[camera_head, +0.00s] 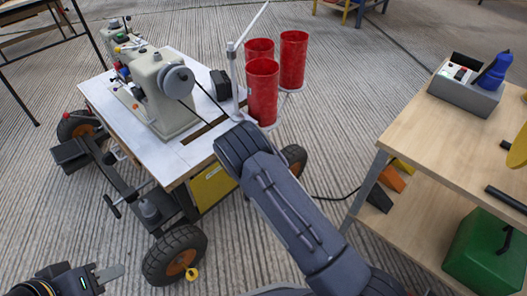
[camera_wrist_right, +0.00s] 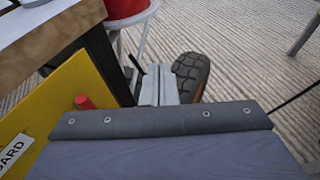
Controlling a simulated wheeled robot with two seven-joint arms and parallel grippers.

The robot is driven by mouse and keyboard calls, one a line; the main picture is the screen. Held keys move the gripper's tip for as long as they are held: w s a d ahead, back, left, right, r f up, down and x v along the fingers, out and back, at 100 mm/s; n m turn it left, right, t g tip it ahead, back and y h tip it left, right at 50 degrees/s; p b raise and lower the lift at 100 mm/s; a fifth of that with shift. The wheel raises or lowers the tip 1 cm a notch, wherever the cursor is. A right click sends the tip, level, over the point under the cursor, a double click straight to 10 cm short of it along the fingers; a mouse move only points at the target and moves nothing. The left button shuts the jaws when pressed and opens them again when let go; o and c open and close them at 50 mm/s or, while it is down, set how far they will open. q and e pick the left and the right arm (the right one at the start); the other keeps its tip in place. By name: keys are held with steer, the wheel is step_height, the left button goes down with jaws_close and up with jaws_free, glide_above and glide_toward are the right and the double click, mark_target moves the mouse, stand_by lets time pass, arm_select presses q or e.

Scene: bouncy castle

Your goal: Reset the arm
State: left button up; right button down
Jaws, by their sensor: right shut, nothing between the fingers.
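My left gripper (camera_head: 108,274) is at the lower left corner of the head view, low beside the machine cart, with nothing seen in it. Whether its fingers are open or shut is unclear. My right arm (camera_head: 290,215) reaches up from the bottom right of the head view to the cart's near right corner. Its gripper is hidden there behind the arm. In the right wrist view my right gripper (camera_wrist_right: 162,88) is shut and empty, beside the yellow panel (camera_wrist_right: 55,110) under the tabletop edge and in front of a black tyre (camera_wrist_right: 190,75).
The wheeled cart (camera_head: 100,93) carries a sewing machine (camera_head: 165,95). Several red cylinders (camera_head: 262,92) stand on a white holder at its right. A wooden shelf table (camera_head: 420,125) at right holds a grey box (camera_head: 465,92) and a green case (camera_head: 485,252). Ribbed floor is open behind.

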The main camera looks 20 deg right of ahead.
steer(key=s+d+r+m+g+h+p, duration=0.1)
steer(key=s+d+r+m+g+h, duration=0.45)
steer(key=s+d+r+m, duration=0.7)
steer(key=s+a+r+m+g+y, duration=0.1)
steer(key=s+r+m+g+y, duration=0.1)
steer(key=s+r+m+y, duration=0.3)
steer(key=s+a+m+g+y, duration=0.15)
steer(key=s+m, duration=0.25)
steer(key=s, duration=0.4)
steer(key=s+a+r+m+g+y, duration=0.1)
steer(key=s+r+m+g+y, duration=0.25)
steer(key=s, duration=0.25)
steer(key=s+a+r+m+t+y, duration=0.6)
steer(key=s+a+r+y, duration=0.1)
steer(key=a, duration=0.5)
step_height(320, 180, up, 33)
steer(key=p, duration=3.3)
steer(key=shift+r+p, duration=0.15)
steer(key=shift+p, duration=0.15)
steer(key=c, duration=2.1)
jaws_free()
steer(key=shift+d+g+h, duration=0.1)
steer(key=shift+g+h, duration=0.15)
steer(key=shift+c, duration=0.2)
